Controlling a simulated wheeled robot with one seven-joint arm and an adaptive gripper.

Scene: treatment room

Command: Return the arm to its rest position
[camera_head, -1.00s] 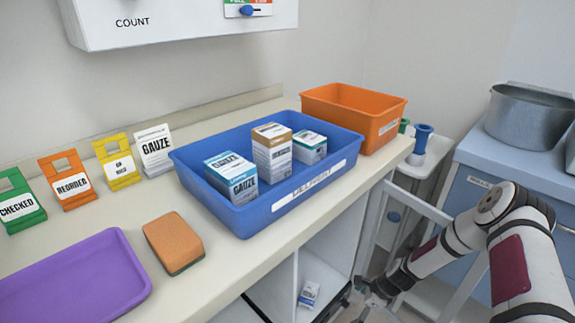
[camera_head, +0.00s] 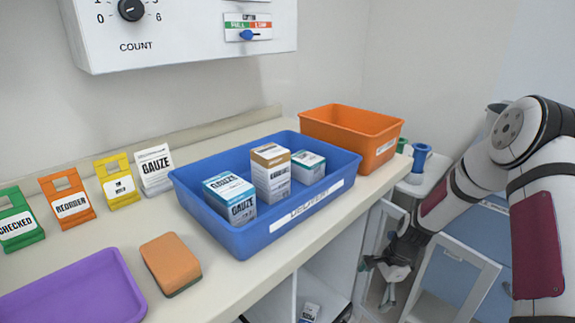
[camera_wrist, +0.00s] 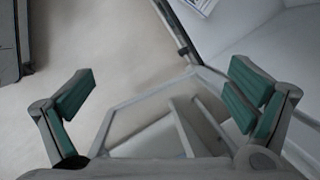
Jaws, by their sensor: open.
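My gripper (camera_head: 386,268) hangs low at the right of the head view, beside the counter's front edge and below its top. In the wrist view my gripper (camera_wrist: 160,100) is open, with its green-padded fingers wide apart and nothing between them. Past the fingers are the pale floor (camera_wrist: 115,50) and part of a grey-white frame. My arm comes down from the right side of the head view, bent at the elbow.
The counter (camera_head: 215,285) holds a blue bin (camera_head: 315,205) with several boxes, an orange bin (camera_head: 385,150), a purple tray (camera_head: 75,290) and a sponge (camera_head: 170,262). An open door frame (camera_head: 455,262) stands by my gripper. A blue cabinet (camera_head: 485,235) is at the right.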

